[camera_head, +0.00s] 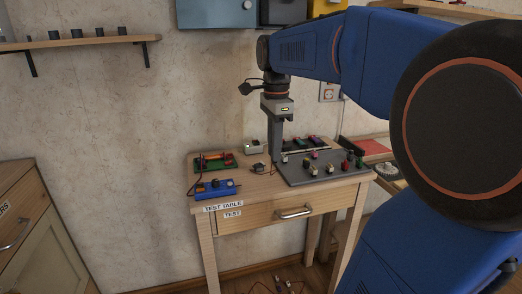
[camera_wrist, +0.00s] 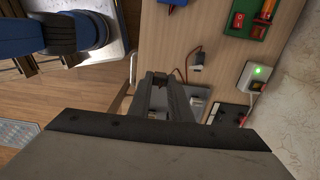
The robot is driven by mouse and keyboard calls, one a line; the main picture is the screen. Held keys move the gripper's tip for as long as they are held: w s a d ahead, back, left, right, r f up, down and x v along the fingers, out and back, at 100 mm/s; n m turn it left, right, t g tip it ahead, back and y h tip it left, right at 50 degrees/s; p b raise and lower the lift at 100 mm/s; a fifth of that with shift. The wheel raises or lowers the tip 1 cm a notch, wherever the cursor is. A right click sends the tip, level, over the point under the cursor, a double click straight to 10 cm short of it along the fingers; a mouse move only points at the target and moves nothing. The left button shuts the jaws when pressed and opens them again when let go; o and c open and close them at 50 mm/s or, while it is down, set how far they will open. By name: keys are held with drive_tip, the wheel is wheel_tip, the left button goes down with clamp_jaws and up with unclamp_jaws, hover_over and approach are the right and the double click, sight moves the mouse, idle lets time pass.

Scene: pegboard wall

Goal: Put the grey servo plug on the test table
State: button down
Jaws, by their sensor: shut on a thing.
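My gripper (camera_head: 277,159) points down over the test table (camera_head: 236,196), by the left back edge of the dark board. It also shows in the wrist view (camera_wrist: 161,82), its jaws closed on a small dark-grey thing that is mostly hidden by the fingers. I cannot tell whether this is the grey servo plug. A small grey connector (camera_head: 259,168) sits on the wood just left of the gripper. It also shows in the wrist view (camera_wrist: 197,59), with a thin red and dark cable looping towards the fingers.
The dark board (camera_head: 300,180) with several small coloured plugs covers the table's right side. A green board (camera_head: 209,166) and a blue box (camera_head: 208,191) stand at the left. A pale box with a green light (camera_wrist: 258,72) is at the back. Bare wood lies between them.

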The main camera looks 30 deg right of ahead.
drive_tip(key=w+d, duration=0.4)
drive_tip(key=w, duration=1)
drive_tip(key=shift+f, duration=3.25)
drive_tip(key=shift+w+f, duration=0.15)
drive_tip(key=shift+f, duration=0.1)
drive_tip(key=shift+f, duration=0.15)
drive_tip(key=c, duration=1.6)
unclamp_jaws()
drive_tip(key=shift+c, duration=0.2)
